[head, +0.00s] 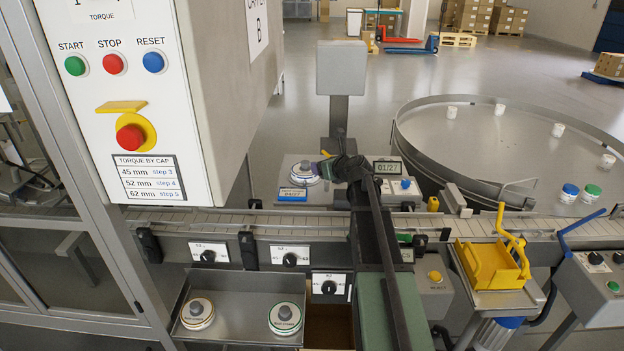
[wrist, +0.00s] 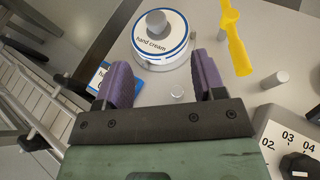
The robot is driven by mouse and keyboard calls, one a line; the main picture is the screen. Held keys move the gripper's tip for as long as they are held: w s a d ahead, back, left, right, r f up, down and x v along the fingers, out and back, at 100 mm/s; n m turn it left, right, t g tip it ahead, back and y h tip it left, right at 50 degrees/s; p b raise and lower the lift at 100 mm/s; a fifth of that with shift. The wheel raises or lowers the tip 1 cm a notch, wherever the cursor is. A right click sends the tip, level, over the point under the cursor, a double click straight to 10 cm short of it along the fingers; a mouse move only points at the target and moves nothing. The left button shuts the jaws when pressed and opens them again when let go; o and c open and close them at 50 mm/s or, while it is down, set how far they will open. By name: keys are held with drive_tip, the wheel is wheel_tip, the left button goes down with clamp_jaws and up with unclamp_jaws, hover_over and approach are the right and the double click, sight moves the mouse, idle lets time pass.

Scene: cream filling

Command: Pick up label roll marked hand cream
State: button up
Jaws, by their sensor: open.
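The label roll marked hand cream (wrist: 152,46) is a white disc with a blue ring and a grey centre knob. In the wrist view it lies just beyond my gripper (wrist: 160,68), whose purple fingers are spread apart with nothing held between them. In the head view the roll (head: 302,173) sits on the grey machine top behind the conveyor, with my gripper (head: 328,168) close at its right. My arm hides part of that area.
Two other rolls, one yellow-edged (head: 197,313) and one green-edged (head: 285,318), lie in a steel tray (head: 240,338) in front. A blue-edged label plate (head: 292,194) is before the hand cream roll. A yellow lever (wrist: 236,40) stands right of the roll.

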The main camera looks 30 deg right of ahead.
sight(306, 163)
drive_tip(key=b+x, duration=0.1)
drive_tip(key=x, duration=0.2)
drive_tip(key=b+x, duration=0.2)
drive_tip(key=x, duration=0.2)
drive_tip(key=b+x, duration=0.1)
drive_tip(key=x, duration=0.3)
drive_tip(key=shift+s+a+f, duration=0.1)
drive_tip(key=shift+a+f, duration=0.05)
drive_tip(key=shift+a, duration=0.15)
drive_tip(key=c, duration=1.1)
wheel_tip(306, 163, up, 20)
drive_tip(key=p, duration=2)
